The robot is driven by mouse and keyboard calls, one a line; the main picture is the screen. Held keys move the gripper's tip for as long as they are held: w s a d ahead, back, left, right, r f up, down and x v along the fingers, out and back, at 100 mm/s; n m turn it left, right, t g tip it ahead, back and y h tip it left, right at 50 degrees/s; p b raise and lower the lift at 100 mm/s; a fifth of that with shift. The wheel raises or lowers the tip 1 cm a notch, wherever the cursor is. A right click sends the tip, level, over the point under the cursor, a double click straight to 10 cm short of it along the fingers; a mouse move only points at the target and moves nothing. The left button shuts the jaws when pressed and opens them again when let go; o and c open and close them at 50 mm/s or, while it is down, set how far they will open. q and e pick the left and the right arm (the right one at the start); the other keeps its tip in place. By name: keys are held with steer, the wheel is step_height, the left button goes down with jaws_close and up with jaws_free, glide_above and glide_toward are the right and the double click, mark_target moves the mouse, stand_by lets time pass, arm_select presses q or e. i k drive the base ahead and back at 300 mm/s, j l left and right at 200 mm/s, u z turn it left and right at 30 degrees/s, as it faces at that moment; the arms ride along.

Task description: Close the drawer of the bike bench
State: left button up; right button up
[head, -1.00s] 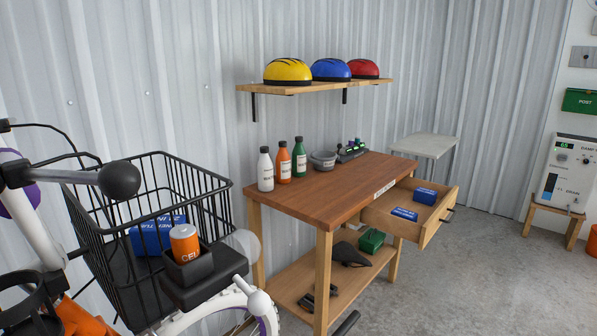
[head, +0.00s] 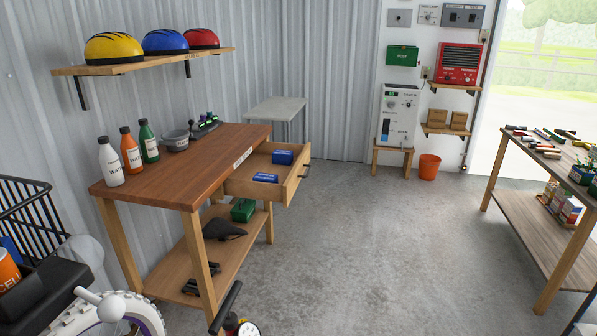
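The bike bench (head: 180,170) is a wooden table with a brown top, left of centre against the metal wall. Neither of my grippers is in view.
A bike with a black basket (head: 32,215) stands at the lower left, close to the bench. A second workbench (head: 540,225) with tools is at the right. The concrete floor (head: 380,240) between the benches is clear. A dark bar sticks out near the bench's front leg.

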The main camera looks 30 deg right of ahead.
mark_target(240, 183)
steer(key=i+l+u, duration=0.1)
steer(key=l, duration=0.3)
steer(key=i+l+u, duration=0.15)
steer(key=i+l, duration=0.2)
steer(key=i+l+u, duration=0.1)
steer(key=l, duration=0.35)
steer(key=i+l+u, duration=0.1)
steer(key=i+l, duration=0.15)
steer(key=l, duration=0.2)
steer(key=i+l+u, duration=0.1)
steer(key=l, duration=0.35)
steer(key=i+l+u, duration=0.15)
steer(key=l, duration=0.3)
steer(key=i+l+u, duration=0.1)
steer(key=l, duration=0.4)
steer(key=i+l+u, duration=0.1)
steer(key=l, duration=0.4)
